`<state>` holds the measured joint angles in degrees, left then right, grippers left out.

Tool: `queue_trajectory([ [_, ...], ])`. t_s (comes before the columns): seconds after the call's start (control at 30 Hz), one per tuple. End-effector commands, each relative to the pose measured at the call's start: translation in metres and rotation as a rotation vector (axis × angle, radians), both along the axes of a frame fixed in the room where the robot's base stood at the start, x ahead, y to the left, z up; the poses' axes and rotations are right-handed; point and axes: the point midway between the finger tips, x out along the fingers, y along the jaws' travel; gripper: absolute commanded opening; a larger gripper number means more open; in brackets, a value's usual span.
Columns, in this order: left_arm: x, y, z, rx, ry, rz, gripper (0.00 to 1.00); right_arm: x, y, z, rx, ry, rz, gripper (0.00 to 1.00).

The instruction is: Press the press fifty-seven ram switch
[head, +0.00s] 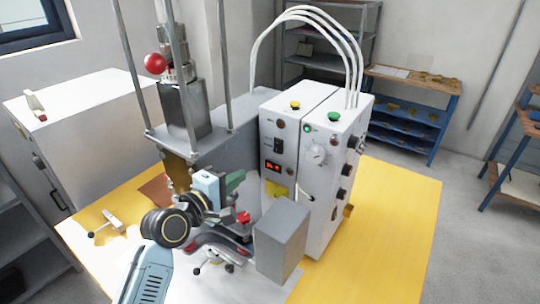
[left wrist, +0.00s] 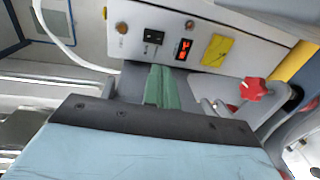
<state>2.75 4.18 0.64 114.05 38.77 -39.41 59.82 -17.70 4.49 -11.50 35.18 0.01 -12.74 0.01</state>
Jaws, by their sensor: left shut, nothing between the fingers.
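A white control box (head: 285,150) stands on the yellow table, its front panel facing me. On it a black switch (head: 278,146) sits above a small red-lit display (head: 273,167); the lettering is too small to read. In the left wrist view the black switch (left wrist: 153,37) is left of the display (left wrist: 183,49), with a yellow label (left wrist: 217,50) farther right. My left gripper (head: 236,181) has its green fingers shut and empty, in front of the panel and below the switch. The fingers (left wrist: 162,86) point at the panel in the wrist view. My right gripper is not in view.
A press column with a red ball (head: 155,64) rises at the left. A red knob (head: 243,217) and a grey box (head: 282,240) stand low, near my left gripper. White hoses (head: 310,18) arch above the control box. The yellow table (head: 395,225) is clear at the right.

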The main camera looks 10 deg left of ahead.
Motion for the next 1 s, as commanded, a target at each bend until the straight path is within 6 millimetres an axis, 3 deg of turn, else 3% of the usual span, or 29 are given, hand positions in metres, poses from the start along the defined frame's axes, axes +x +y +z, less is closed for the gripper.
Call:
queue_trajectory([
  [0.2, 0.027, -0.011, -0.002, 0.001, 0.000, -0.001, 0.00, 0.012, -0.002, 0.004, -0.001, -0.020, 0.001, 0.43],
  [0.6, 0.093, -0.038, -0.011, 0.002, -0.001, 0.000, 0.00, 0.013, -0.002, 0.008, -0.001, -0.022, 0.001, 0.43],
  [1.0, 0.124, -0.051, -0.016, 0.003, 0.000, 0.000, 0.00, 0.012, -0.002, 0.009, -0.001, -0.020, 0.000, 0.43],
])
